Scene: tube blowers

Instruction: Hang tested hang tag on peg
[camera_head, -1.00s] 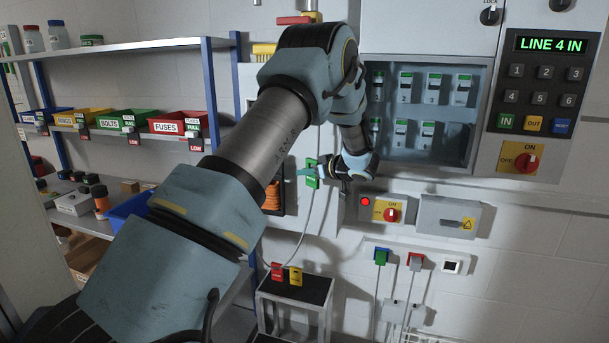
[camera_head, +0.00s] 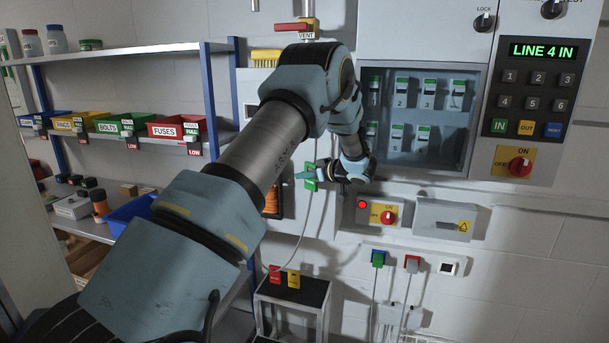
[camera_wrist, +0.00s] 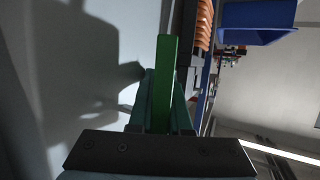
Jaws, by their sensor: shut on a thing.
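A green tag (camera_head: 311,177) is held upright by my gripper (camera_head: 314,174) in front of the pale wall panel, left of the red-lit switch box. In the wrist view the green tag (camera_wrist: 167,85) stands on edge between the two teal fingers (camera_wrist: 165,100), which are shut on it. Its lettering cannot be read. A red tag (camera_head: 275,275) and a yellow tag (camera_head: 293,279) are at the small dark-topped stand below. I cannot make out a peg at the tag; my arm and gripper cover part of the panel.
Right of my gripper are a breaker cabinet (camera_head: 420,122), a switch box with a red knob (camera_head: 380,214) and a grey box (camera_head: 444,218). A pale cable (camera_head: 312,215) hangs just below the tag. Shelves with bins (camera_head: 177,129) stand at left.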

